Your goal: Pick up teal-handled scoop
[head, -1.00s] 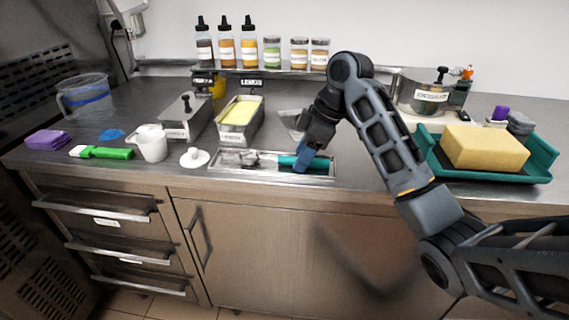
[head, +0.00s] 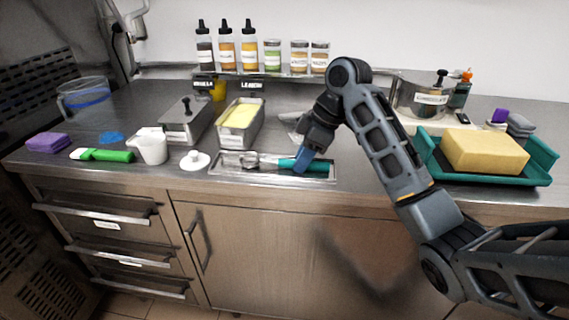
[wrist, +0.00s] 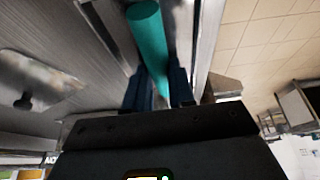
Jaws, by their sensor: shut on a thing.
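The teal-handled scoop lies in line with a shallow steel tray (head: 225,174) at the counter's front edge. Its teal handle (head: 287,163) is at the right and its metal head (head: 243,160) at the left. My gripper (head: 303,165) points down at the tray and is shut on the handle, with blue fingers on either side of it. In the wrist view the teal handle (wrist: 148,38) runs up from between the two dark blue fingers (wrist: 157,90). The scoop's head is out of the wrist view. I cannot tell whether the scoop touches the tray.
A steel pan with yellow content (head: 226,139) stands behind. A teal tray (head: 430,158) with a yellow sponge (head: 485,150) is at the right. Bottles line the back shelf.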

